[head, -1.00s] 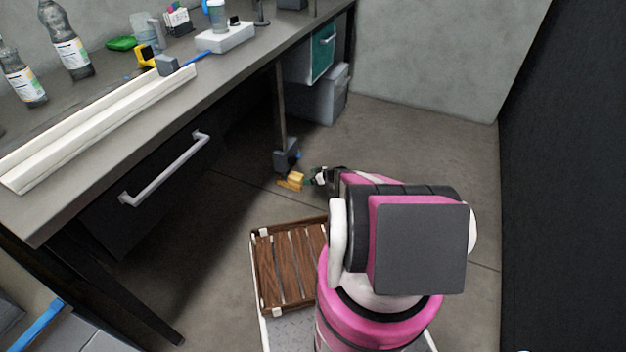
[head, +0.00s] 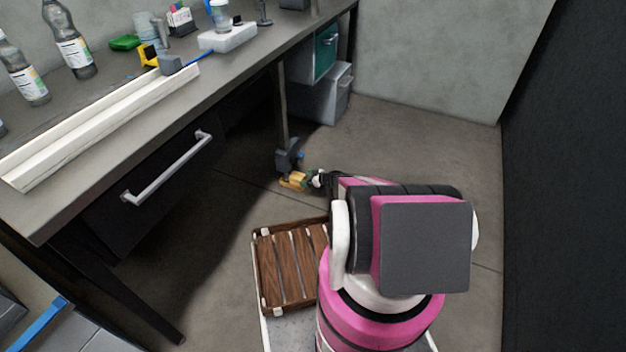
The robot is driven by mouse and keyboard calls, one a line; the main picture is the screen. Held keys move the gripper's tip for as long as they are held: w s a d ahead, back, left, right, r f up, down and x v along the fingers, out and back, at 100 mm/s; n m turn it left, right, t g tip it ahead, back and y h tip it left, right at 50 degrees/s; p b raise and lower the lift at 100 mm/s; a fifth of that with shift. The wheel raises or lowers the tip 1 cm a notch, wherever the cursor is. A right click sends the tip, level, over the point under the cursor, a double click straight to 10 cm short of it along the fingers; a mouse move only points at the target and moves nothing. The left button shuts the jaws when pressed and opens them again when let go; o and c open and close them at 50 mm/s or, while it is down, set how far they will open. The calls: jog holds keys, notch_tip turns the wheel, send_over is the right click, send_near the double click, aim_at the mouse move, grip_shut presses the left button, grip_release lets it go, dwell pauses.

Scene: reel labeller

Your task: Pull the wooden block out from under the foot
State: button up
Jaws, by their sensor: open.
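The wooden block (head: 292,182) is small and yellow-tan and lies on the floor at the base of the desk's leg. The grey foot (head: 287,160) of that leg stands right above it; whether the two touch is too small to tell. My gripper (head: 312,180) is low by the floor at the block's right side, open. Its fingertips are small and partly hidden, so I cannot see whether they straddle the block. My pink and black arm covers the floor to the right.
The long desk (head: 215,90) with bottles and a white rail spans the left and back. A grey bin (head: 325,98) stands behind the leg. Bare floor lies to the right, up to the dark wall.

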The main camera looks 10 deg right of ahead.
aim_at(299, 178)
jog(key=shift+x, duration=3.05)
jog(key=c, duration=1.2)
jog(key=shift+o, duration=0.3)
jog(key=shift+d, duration=0.15)
